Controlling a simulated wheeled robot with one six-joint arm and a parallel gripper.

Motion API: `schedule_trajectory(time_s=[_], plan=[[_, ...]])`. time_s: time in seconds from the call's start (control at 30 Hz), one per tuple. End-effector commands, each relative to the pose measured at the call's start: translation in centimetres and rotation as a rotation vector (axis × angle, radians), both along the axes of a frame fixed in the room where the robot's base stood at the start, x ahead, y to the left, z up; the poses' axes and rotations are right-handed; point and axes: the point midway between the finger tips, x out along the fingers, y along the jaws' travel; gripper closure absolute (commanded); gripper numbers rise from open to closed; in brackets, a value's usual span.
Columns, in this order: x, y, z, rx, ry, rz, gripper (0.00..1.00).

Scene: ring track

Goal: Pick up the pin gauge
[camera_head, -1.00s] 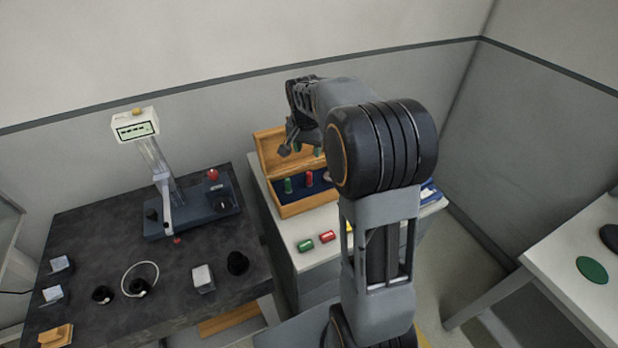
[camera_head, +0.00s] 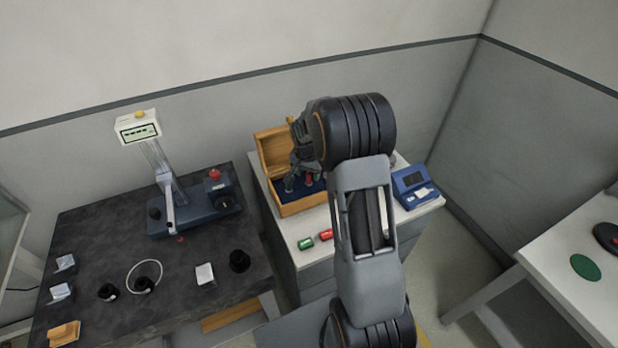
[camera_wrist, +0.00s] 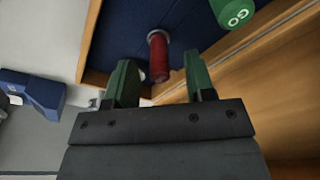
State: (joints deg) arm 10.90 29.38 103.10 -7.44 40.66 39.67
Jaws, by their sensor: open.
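The wooden box (camera_head: 296,207) with a blue lining stands open on the white cabinet. In the wrist view, a red pin-shaped piece (camera_wrist: 158,60) stands in the blue lining, with a grey ring at its base. A green piece marked GO (camera_wrist: 237,13) is to its right. I cannot tell which piece is the pin gauge. My gripper (camera_wrist: 160,70) is open, its two green-tipped fingers on either side of the red piece in the picture, with nothing held. In the head view, my gripper (camera_head: 303,178) is at the box, partly hidden by my arm. The red piece (camera_head: 309,180) shows just beside it.
A green piece (camera_head: 306,243) and a red piece (camera_head: 326,235) lie on the cabinet in front of the box. A blue device (camera_head: 414,188) sits to the right. A dark table (camera_head: 110,235) with a gauge stand (camera_head: 195,212) is at left. The raised box lid (camera_head: 272,150) is behind.

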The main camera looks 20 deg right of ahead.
Motion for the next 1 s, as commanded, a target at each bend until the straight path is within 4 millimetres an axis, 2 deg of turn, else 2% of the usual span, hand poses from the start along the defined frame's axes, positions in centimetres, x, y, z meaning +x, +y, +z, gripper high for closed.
schedule_trajectory(time_s=[0.33, 0.83, 1.0], plan=[[0.05, -0.08, -0.60, 0.000, 0.000, 0.000, 0.51], [0.05, -0.07, -0.56, 0.000, 0.000, 0.000, 0.98], [0.06, -0.07, -0.54, 0.000, -0.001, 0.000, 1.00]])
